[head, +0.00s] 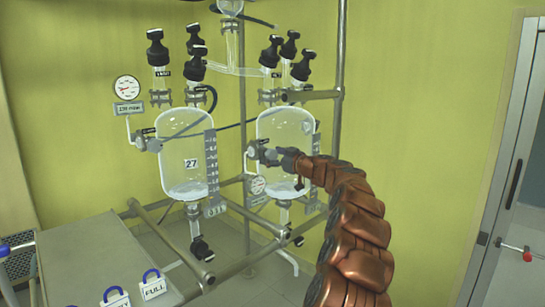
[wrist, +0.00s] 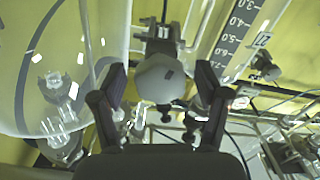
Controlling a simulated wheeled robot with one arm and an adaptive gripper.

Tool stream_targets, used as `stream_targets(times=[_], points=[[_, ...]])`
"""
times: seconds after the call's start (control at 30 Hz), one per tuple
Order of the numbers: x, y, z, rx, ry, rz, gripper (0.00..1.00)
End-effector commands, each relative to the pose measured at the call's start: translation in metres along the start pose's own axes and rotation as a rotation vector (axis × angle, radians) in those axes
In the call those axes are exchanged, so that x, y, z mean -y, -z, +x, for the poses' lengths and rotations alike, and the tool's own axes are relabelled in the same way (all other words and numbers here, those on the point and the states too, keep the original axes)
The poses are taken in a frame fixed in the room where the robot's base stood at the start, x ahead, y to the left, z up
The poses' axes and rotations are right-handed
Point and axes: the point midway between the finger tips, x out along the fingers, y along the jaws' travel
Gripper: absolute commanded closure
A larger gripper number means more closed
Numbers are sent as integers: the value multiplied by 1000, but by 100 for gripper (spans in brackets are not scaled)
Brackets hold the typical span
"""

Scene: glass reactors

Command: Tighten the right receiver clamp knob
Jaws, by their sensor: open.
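The right receiver (head: 290,125) is a clear glass vessel on the metal frame. Its clamp knob (wrist: 160,78) is pale grey and faceted with a small dark mark, seen close up in the wrist view. In the head view, the clamp (head: 255,150) shows at the vessel's left side, partly hidden by my gripper (head: 283,158). In the wrist view, my open gripper (wrist: 157,82) has one dark finger on each side of the knob. A gap shows between each finger and the knob; how deep the knob sits between them is hard to tell.
The left receiver (head: 187,175), labelled 27, stands beside a graduated scale (head: 211,165). A round gauge (head: 257,185) is just below the clamp. Metal rails (head: 170,240) cross below the vessels. A grey table (head: 85,265) with blue-handled tags is at the lower left.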

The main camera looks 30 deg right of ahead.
Motion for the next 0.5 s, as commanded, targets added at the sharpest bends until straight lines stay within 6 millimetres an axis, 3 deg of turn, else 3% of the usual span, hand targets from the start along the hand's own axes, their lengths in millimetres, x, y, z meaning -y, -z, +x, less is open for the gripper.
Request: stream_targets(times=[0.13, 0.5], points=[[0, 0, 0, 0, 0, 0, 26], [0, 0, 0, 0, 0, 0, 64]])
